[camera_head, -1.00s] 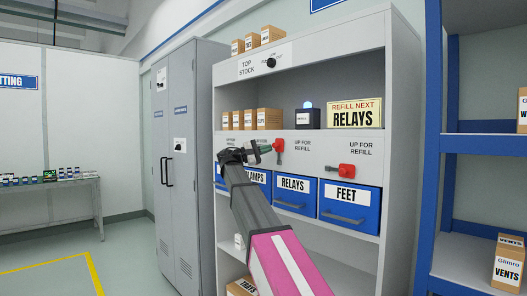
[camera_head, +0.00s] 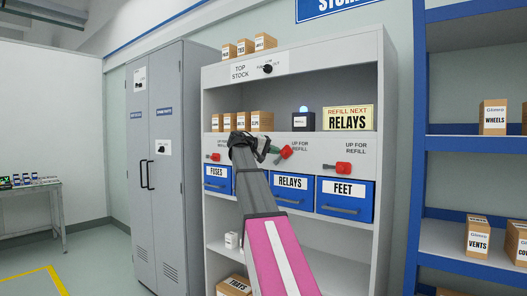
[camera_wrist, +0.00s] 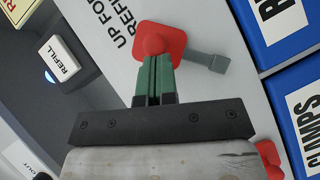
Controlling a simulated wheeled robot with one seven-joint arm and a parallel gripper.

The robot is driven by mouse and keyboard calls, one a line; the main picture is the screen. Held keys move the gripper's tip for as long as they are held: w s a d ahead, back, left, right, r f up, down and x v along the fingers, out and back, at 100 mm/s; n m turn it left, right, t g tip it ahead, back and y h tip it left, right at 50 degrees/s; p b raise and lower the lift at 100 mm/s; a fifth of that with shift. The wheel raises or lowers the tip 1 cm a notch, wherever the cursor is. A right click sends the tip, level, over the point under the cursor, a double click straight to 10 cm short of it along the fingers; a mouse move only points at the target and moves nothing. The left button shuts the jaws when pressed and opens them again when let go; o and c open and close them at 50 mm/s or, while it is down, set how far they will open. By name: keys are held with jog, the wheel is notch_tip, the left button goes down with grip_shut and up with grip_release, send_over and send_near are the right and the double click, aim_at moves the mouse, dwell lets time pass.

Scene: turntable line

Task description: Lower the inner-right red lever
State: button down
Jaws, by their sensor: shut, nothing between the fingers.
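The inner-right red lever (camera_head: 286,152) is on the grey panel above the RELAYS drawer (camera_head: 291,188). In the wrist view its red body (camera_wrist: 178,42) is close, with a grey handle (camera_wrist: 207,61) pointing toward the drawers, that is, downward. My gripper (camera_head: 274,153) is at this lever. In the wrist view the green fingers of my gripper (camera_wrist: 155,62) are shut together, empty, with their tips against or just in front of the red body; I cannot tell if they touch. They partly cover the lever.
Another red lever (camera_head: 343,168) is to the right above the FEET drawer (camera_head: 345,198), and one (camera_head: 213,157) is to the left above the FUSES drawer (camera_head: 217,180). A REFILL NEXT RELAYS sign (camera_head: 348,118) and a blue-lit box (camera_head: 303,122) stand on the shelf above.

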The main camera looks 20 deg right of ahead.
jog(key=m+y, duration=0.1)
jog(key=s+d+f+m+t+y, duration=0.1)
jog(key=shift+s+d+f+m, duration=0.1)
jog(key=shift+s+f+m, duration=0.05)
jog(key=shift+s+m, duration=0.15)
jog(key=shift+w, duration=0.1)
jog(key=shift+w+a+f, duration=0.4)
jog(key=shift+w, duration=0.1)
dwell(0.3)
